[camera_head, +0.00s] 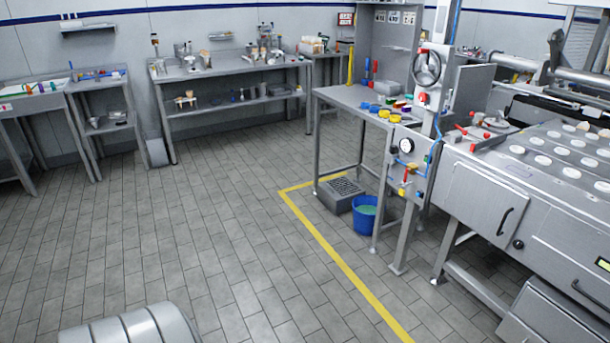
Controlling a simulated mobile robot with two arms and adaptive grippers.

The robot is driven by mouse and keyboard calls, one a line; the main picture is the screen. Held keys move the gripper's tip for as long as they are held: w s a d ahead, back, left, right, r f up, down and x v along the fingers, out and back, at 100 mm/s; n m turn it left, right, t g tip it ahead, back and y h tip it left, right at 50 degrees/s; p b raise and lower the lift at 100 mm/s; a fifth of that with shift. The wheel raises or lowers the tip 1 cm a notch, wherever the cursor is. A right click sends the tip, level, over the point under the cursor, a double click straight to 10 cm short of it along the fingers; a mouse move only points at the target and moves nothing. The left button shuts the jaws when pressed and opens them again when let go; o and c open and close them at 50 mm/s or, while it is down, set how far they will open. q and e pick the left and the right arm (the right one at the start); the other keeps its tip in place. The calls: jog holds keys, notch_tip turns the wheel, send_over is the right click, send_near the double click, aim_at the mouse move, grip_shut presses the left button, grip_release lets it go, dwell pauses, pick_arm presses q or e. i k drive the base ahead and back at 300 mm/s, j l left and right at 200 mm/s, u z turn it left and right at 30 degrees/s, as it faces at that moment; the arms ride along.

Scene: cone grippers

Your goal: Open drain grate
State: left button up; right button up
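The drain grate (346,186) is a dark slotted panel on top of a low grey box (338,205) on the floor. It lies flat and looks closed. It sits under the metal table at the right of centre, beside a blue bucket. The table's legs stand around it and hide a little of it. Neither of my grippers is in view.
The table (345,97) overhangs the grate. A yellow floor line (330,255) runs in front. A large steel machine (490,200) stands at the right. Workbenches (215,75) line the back wall. The tiled floor (190,220) is clear.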

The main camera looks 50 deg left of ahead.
aim_at(341, 188)
jog(key=u, duration=1.4)
